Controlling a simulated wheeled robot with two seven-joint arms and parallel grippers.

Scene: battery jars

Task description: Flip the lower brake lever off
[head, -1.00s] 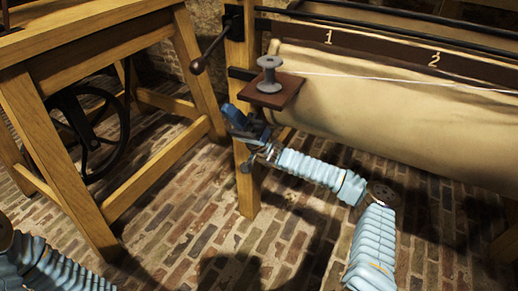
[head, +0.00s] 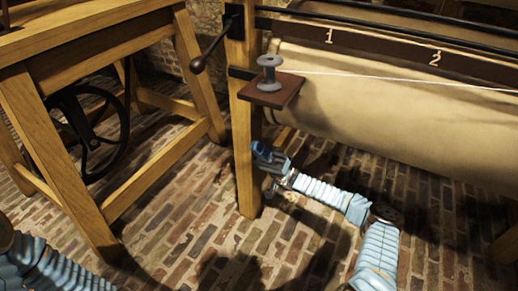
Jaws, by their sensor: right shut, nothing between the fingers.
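An upper lever with a dark ball knob (head: 197,65) sits on the wooden post (head: 247,190), its arm slanting down to the left. A small dark knob (head: 268,193) shows low beside the post, close under my right gripper; it may be the end of the lower brake lever, but the rest is hidden and its position is unclear. My right gripper (head: 258,151) is shut and empty, just right of the post and below the spool's bracket. My left gripper is out of view; only part of my left arm shows at the lower left.
A grey spool (head: 269,75) stands on a brown bracket (head: 271,91), with a white cord running right along a cream drum (head: 400,110). Wooden trestle legs (head: 66,165) and a black wheel (head: 88,130) stand at left. The brick floor (head: 185,225) between is clear.

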